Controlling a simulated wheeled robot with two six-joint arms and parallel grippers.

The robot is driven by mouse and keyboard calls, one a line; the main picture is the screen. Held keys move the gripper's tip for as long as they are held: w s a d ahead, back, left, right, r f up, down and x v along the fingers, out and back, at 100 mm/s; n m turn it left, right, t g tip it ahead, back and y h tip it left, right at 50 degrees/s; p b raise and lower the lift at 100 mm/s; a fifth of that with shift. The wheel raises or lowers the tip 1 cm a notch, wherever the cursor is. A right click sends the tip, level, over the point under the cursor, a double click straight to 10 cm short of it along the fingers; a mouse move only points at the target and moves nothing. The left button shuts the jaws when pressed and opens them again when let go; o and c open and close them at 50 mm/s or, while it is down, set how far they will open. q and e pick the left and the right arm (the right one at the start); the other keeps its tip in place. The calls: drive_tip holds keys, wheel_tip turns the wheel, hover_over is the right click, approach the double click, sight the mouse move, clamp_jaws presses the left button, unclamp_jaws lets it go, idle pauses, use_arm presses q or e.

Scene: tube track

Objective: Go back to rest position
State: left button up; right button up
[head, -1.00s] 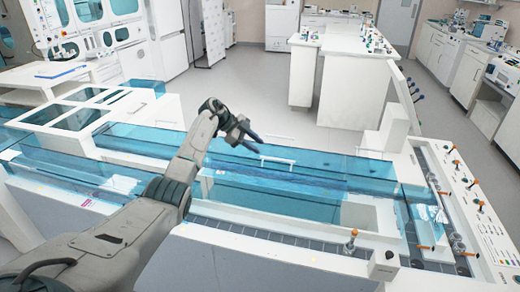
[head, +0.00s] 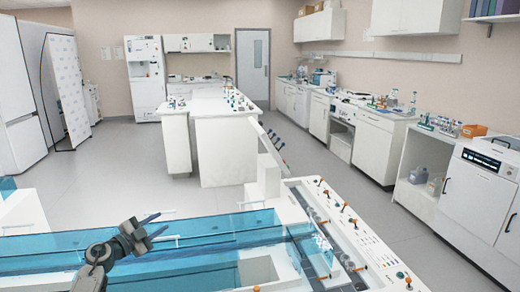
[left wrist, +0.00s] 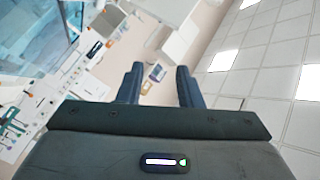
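My left gripper (head: 156,224) is in the lower left of the head view, above the blue transparent cover of the tube track (head: 210,232). Its two dark fingers are apart, with nothing between them. In the left wrist view the left gripper (left wrist: 159,86) also shows two separate fingers with an empty gap. The wrist view is tilted and takes in ceiling panels and distant benches. My right gripper is in neither view.
A white panel with orange-topped pieces (head: 340,225) borders the track on the right. A white island bench (head: 225,150) stands beyond open grey floor (head: 120,185). Counters with lab equipment (head: 375,140) line the right wall.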

use_arm(q)
drive_tip(key=s+a+f+n+y, duration=0.1)
drive_tip(key=s+f+n+y, duration=0.4)
drive_tip(key=s, duration=0.4)
drive_tip(key=s+a+f+n+g+y, duration=0.1)
drive_tip(key=s+f+n+y, duration=0.2)
drive_tip(key=s+n+y, duration=0.4)
drive_tip(key=s+a+f+n+y, duration=0.25)
drive_tip(key=s+n+y, duration=0.2)
drive_tip(key=s, duration=0.55)
drive_tip(key=s+d+f+g+h, duration=0.2)
drive_tip(key=s+d+f+g, duration=0.15)
drive_tip(key=s, duration=0.55)
drive_tip(key=s+d+f+g+h, duration=0.2)
drive_tip(key=s+d+g, duration=0.15)
drive_tip(key=s, duration=0.55)
drive_tip(key=s+d+f+g+h, duration=0.2)
drive_tip(key=s+d+g, duration=0.15)
drive_tip(key=s, duration=0.55)
wheel_tip(320, 180, down, 31)
drive_tip(key=a+g, duration=0.1)
drive_tip(key=a, duration=0.2)
drive_tip(key=s+f+g, duration=0.1)
drive_tip(key=s+f, duration=1.7)
drive_tip(key=shift+s+a+f, duration=0.3)
drive_tip(key=shift+s+a, duration=0.05)
drive_tip(key=shift+a, duration=0.05)
